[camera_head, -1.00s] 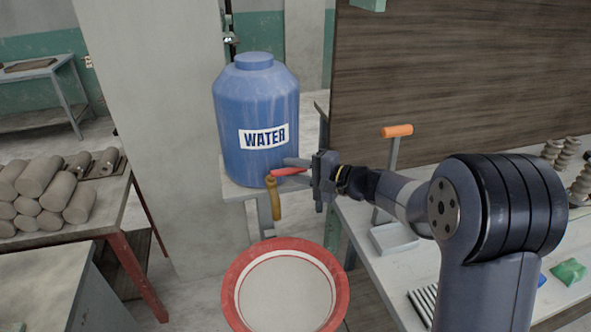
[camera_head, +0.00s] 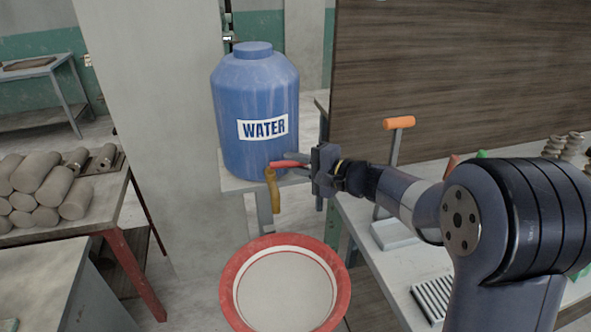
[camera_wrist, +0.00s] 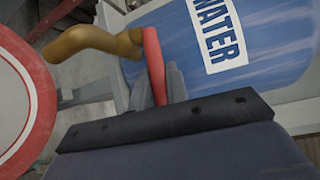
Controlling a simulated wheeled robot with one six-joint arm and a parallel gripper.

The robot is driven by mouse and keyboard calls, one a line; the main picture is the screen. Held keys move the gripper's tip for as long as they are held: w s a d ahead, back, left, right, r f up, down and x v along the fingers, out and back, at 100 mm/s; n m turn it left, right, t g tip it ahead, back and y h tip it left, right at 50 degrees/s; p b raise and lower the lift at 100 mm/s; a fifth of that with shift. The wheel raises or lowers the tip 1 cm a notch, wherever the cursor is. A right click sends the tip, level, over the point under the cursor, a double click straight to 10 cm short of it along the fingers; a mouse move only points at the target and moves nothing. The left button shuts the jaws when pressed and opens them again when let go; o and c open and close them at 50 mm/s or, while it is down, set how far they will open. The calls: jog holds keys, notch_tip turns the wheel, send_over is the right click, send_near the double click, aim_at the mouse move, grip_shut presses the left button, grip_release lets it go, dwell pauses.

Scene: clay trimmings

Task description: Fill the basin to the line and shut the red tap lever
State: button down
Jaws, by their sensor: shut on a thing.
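The blue water barrel (camera_head: 255,95) stands on a small stand, with a brass tap (camera_head: 275,192) low on its front. My gripper (camera_head: 300,163) is shut on the red tap lever (camera_head: 283,164), which lies roughly level across the head view. In the wrist view the red lever (camera_wrist: 153,58) runs between my fingers (camera_wrist: 160,88), beside the brass spout (camera_wrist: 85,40). The red-rimmed basin (camera_head: 232,268) is below the tap. Its inside is pale with a thin red line around it. I cannot make out the water level or a stream from the spout.
A workbench with an orange-handled tool (camera_head: 398,123) and a ridged tray is on the right, under my arm. A table with stacked clay rolls (camera_head: 40,185) is at the left. A dark wooden board (camera_head: 460,75) stands behind the bench.

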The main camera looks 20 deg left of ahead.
jog(key=m+t+h+b, duration=0.1)
jog(key=t+b, duration=0.1)
jog(key=b, duration=0.1)
jog(key=s+m+t+h+b, duration=0.1)
jog(key=m+b, duration=0.1)
jog(key=b, duration=0.2)
jog(key=s+m+t+h+b, duration=0.1)
jog(key=t+b, duration=0.1)
jog(key=b, duration=0.1)
jog(key=shift+s+d+f+t+b, duration=0.1)
jog(key=shift+d+t+b, duration=0.2)
jog(key=shift+b, duration=0.05)
jog(key=c, duration=1.4)
grip_release()
jog(key=shift+d, duration=0.1)
jog(key=v, duration=1)
jog(key=shift+s+d, duration=0.25)
